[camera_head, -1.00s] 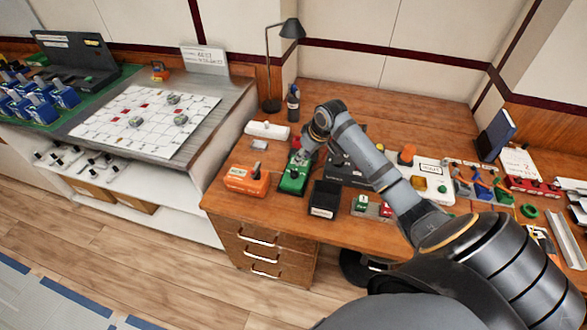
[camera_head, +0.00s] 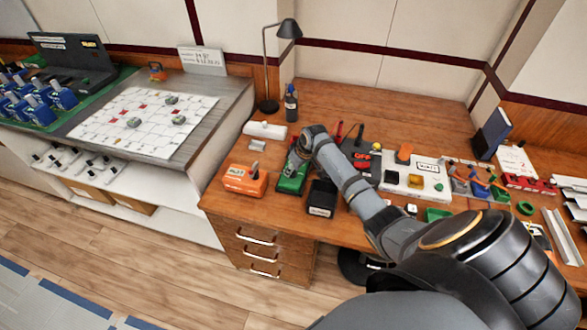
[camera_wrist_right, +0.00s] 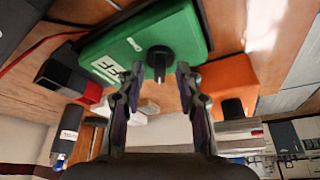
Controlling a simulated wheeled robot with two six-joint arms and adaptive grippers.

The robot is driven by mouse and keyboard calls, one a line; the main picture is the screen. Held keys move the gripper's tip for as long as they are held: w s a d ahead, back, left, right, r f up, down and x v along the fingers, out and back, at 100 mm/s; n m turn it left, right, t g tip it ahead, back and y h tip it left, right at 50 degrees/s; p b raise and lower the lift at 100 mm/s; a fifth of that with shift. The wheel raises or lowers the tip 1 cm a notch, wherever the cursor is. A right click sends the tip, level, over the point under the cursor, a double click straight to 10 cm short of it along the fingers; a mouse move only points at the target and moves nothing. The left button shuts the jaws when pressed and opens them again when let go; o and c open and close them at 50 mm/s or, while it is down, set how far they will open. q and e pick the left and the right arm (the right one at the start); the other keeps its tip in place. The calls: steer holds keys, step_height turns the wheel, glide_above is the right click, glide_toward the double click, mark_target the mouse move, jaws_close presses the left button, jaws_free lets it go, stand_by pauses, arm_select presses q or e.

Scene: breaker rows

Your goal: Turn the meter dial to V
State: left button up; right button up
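A green box (camera_head: 291,179) with a black knob (camera_wrist_right: 159,60) on its face sits on the wooden desk. I take it for the meter with its dial. The green face (camera_wrist_right: 140,35) carries a small white mark and a white label whose lettering I cannot read surely. My right gripper (camera_wrist_right: 160,72) is open, with one finger on each side of the knob and a visible gap to it on both sides. In the head view my right gripper (camera_head: 293,162) is over the green box and partly hides it. My left gripper is not in view.
An orange box (camera_head: 245,180) with a black knob stands left of the green box. A black box (camera_head: 321,198) stands close on its right. A white strip (camera_head: 265,130) lies behind. A lamp (camera_head: 269,70) and a bottle (camera_head: 291,103) stand at the back.

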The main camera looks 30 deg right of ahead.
steer(key=shift+c, duration=0.4)
jaws_close()
steer(key=shift+r+m+p, duration=0.2)
steer(key=shift+m+p, duration=0.3)
steer(key=shift+p, duration=0.3)
steer(key=m+h+p, duration=0.1)
steer(key=m+p, duration=0.3)
steer(key=shift+a+r+h+p, duration=0.1)
steer(key=shift+a+h+p, duration=0.1)
steer(key=shift+h+p, duration=0.2)
steer(key=shift+m+g+h+p, duration=0.3)
steer(key=shift+m+p, duration=0.25)
steer(key=shift+m, duration=0.25)
steer(key=shift+w+m+h+p, duration=0.1)
steer(key=shift+m+h+p, duration=0.25)
steer(key=shift+m, duration=0.55)
steer(key=shift+a+f+m+g+h, duration=0.15)
steer(key=shift+m+g+h, duration=0.1)
steer(key=shift+m, duration=0.6)
steer(key=shift+d+f+m+g+h, duration=0.15)
steer(key=shift+m+g+h, duration=0.1)
steer(key=shift+m, duration=0.6)
steer(key=shift+a, duration=0.1)
